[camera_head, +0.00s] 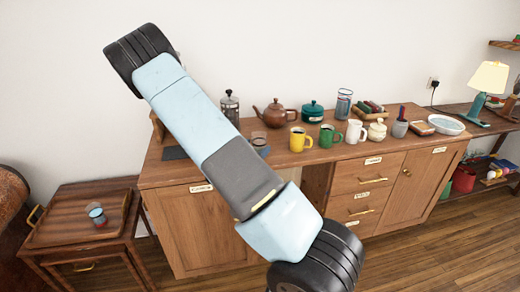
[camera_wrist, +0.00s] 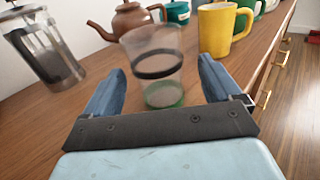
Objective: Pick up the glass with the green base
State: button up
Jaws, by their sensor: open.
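A clear glass with a dark band and a green base (camera_wrist: 164,96) stands upright on the wooden cabinet top. In the wrist view it is ahead of and between the two blue fingers of my gripper (camera_wrist: 161,68). The fingers are spread, with a gap on each side of the glass. I cannot tell how far its base lies beyond the fingertips. In the head view a glass (camera_head: 258,139) shows beside my arm, its lower part hard to make out.
A French press (camera_wrist: 45,45) stands left of the glass, a brown teapot (camera_wrist: 124,20) behind it, and a yellow mug (camera_wrist: 218,30) to its right. More mugs and jars line the cabinet (camera_head: 185,172). Another cup (camera_head: 97,215) stands on the side table (camera_head: 60,233).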

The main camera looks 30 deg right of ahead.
jog(key=shift+x, duration=2.6)
jog(key=shift+w, duration=0.15)
jog(key=shift+c, duration=0.3)
jog(key=shift+a, duration=0.1)
jog(key=c, duration=1.1)
jog(key=shift+r, duration=0.1)
jog(key=shift+c, duration=0.2)
